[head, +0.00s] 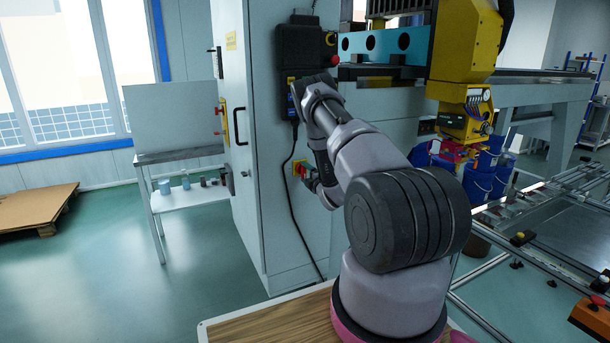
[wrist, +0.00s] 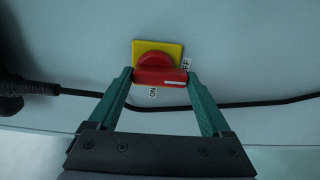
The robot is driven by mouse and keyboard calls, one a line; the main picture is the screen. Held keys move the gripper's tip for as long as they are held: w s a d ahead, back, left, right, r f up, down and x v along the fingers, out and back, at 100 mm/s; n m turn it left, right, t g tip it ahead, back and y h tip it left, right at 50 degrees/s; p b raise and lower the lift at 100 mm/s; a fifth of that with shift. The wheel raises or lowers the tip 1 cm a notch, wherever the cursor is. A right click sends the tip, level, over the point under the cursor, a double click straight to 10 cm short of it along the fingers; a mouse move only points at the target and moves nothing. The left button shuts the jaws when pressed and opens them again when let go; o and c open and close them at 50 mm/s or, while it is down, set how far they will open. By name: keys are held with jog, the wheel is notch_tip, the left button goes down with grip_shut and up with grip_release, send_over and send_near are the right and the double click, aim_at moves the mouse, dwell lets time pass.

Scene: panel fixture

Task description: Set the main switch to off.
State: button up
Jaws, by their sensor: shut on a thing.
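The main switch is a red rotary knob (wrist: 158,62) on a yellow square plate (wrist: 174,47), mounted on the pale cabinet wall. In the wrist view its red handle lies crosswise, with a white line toward its right end. That end is beside the OFF label (wrist: 186,65); the ON label (wrist: 153,92) is below the handle. My gripper (wrist: 160,77) is shut on the handle, one green finger at each end. In the head view the switch (head: 300,168) shows on the cabinet side, partly hidden by my gripper (head: 309,180).
A black cable (wrist: 250,103) runs along the wall close to my fingers. In the head view a dark control pendant (head: 298,45) with a red button hangs above the switch. A yellow machine head (head: 466,45) stands right of my arm.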

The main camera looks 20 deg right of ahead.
jog(key=shift+s+f, duration=0.1)
jog(key=o, duration=1.2)
jog(key=shift+c, duration=0.2)
jog(key=s, duration=1)
jog(key=shift+s+d, duration=0.15)
jog(key=shift+s, duration=0.2)
